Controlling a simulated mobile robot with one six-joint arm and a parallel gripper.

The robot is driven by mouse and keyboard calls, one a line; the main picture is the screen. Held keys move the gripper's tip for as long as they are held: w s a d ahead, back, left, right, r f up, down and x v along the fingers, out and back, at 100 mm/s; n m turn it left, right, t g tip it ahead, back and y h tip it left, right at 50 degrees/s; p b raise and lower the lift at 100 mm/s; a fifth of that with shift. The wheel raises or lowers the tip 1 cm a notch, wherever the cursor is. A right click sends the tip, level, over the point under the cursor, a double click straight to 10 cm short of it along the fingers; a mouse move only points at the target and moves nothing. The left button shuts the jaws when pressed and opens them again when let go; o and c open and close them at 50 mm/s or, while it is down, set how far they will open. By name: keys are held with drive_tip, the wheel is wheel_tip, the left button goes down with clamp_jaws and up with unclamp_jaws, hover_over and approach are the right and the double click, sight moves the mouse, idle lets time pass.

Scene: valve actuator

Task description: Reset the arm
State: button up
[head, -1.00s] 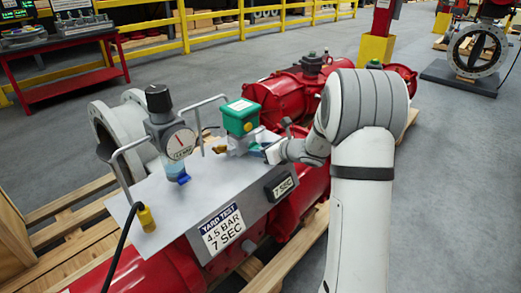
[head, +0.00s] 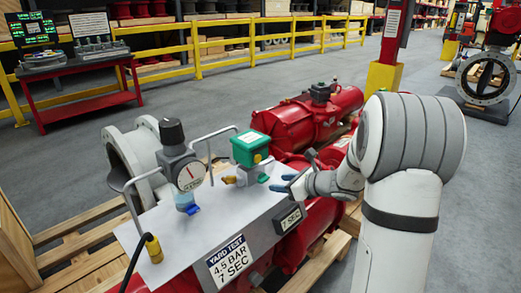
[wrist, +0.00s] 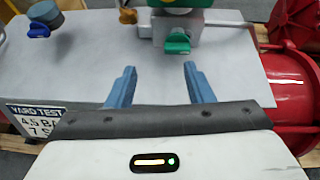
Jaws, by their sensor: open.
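The gauge regulator (head: 183,170) with a black knob and a blue tap (wrist: 38,30) is on the panel's left part.
Bent metal handles rise from the panel. A yellow fitting (head: 153,248) carries a black cable. The red actuator (head: 300,118) lies behind; open floor is beyond.

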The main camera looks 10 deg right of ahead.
drive_tip(key=s+a+r+n+g+h+p, duration=0.1)
drive_tip(key=s+a+r+n+g+p, duration=0.2)
drive_tip(key=s+a+r+n+p, duration=0.35)
drive_tip(key=s+a+r+n+g+h+p, duration=0.1)
drive_tip(key=s+a+r+n+g+p, duration=0.25)
drive_tip(key=s+r+n, duration=0.5)
drive_tip(key=s+d+r+n+h+p, duration=0.3)
drive_tip(key=s+n, duration=0.3)
drive_tip(key=s, duration=0.2)
drive_tip(key=s+d+r+n+h+p, duration=0.3)
drive_tip(key=s+r+n+p, duration=0.1)
drive_tip(key=s, duration=0.4)
drive_tip(key=shift+s+d+n+g+p, duration=0.15)
drive_tip(key=shift+d+n+g+p, duration=0.25)
drive_tip(key=shift+n, duration=0.8)
drive_tip(key=shift+a, duration=0.1)
drive_tip(key=shift+c, duration=1.2)
